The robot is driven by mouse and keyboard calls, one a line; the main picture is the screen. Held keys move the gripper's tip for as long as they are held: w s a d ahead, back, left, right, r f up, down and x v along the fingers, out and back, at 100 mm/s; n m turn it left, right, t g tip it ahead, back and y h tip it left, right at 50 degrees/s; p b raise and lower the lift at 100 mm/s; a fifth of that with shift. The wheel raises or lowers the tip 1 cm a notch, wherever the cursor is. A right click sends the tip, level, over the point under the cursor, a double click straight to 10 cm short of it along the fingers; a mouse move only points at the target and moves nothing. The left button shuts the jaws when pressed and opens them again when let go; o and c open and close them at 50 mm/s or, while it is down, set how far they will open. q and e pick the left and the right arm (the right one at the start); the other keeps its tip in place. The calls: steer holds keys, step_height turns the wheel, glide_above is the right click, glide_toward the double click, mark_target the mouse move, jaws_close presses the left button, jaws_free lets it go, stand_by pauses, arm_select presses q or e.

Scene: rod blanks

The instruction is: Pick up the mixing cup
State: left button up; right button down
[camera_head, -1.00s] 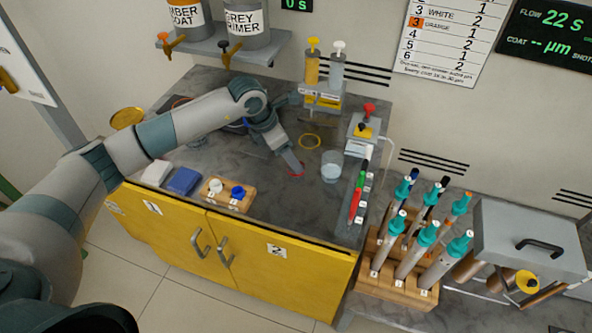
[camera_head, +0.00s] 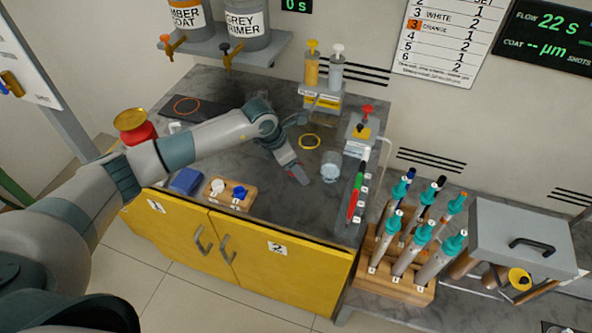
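The mixing cup (camera_head: 331,166) appears to be the clear, pale cup standing on the grey worktop (camera_head: 250,88), right of its middle. My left gripper (camera_head: 299,175) comes in from the left, low over the worktop. Its tip is just left of the cup, with a small gap between them in the picture. Its fingers are too small and foreshortened to tell whether they are open. The cup is not between them. My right gripper is not in view.
Red, green and white markers (camera_head: 357,190) lie right of the cup. A dispenser with a red knob (camera_head: 366,125) stands behind it. A yellow ring (camera_head: 310,142) lies behind the gripper. A wooden block (camera_head: 230,195) with white and blue caps sits at the front edge.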

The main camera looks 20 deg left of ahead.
arm_select(q)
steer(key=shift+w+d+f, duration=0.1)
steer(key=shift+f, duration=0.25)
steer(key=shift+c, duration=0.3)
steer(key=c, duration=1.1)
steer(key=shift+o, duration=0.2)
